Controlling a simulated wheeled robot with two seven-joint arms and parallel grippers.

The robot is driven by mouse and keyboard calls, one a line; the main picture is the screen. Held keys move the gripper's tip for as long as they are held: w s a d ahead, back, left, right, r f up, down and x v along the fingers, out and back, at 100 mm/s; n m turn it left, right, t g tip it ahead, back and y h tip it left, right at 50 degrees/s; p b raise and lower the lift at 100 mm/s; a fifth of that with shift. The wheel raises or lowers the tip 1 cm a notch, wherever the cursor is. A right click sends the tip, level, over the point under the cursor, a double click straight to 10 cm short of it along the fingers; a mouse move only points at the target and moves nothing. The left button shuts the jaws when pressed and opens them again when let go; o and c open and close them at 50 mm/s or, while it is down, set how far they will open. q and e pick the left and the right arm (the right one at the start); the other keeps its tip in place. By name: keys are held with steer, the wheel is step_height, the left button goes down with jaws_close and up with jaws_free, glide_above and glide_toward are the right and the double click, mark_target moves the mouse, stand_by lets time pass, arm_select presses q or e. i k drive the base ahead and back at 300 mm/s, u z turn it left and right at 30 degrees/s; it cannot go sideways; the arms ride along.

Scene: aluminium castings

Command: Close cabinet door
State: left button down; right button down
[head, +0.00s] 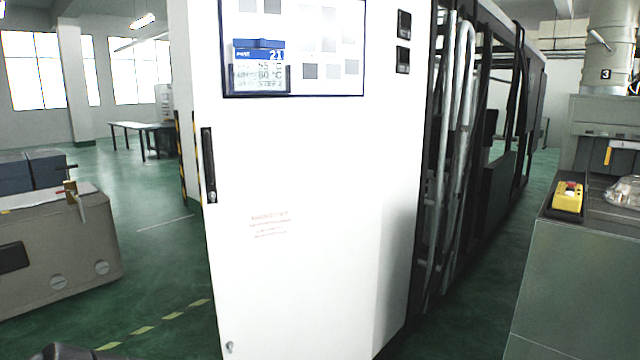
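The white cabinet door (310,180) stands upright and fills the middle of the head view. A black vertical handle (209,165) is on its left edge, and a small round fitting (229,346) is near its lower left corner. A dark-framed panel with a blue label (262,55) is at the top. I cannot tell from this angle how far the door is open; the cabinet's inside is hidden. Neither gripper shows. A dark shape at the bottom left edge may be part of my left arm, but no fingers are visible.
A dark machine frame with grey pipes (460,150) adjoins the door on the right. A grey-green bench (575,290) with a yellow switch box (569,198) stands at the right. A beige unit (60,250) stands at the left. Green floor (150,270) is open left of the door.

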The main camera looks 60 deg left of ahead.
mark_target(295, 174)
steer(key=z, duration=1.75)
steer(key=k, duration=1.65)
steer(key=u, duration=2.35)
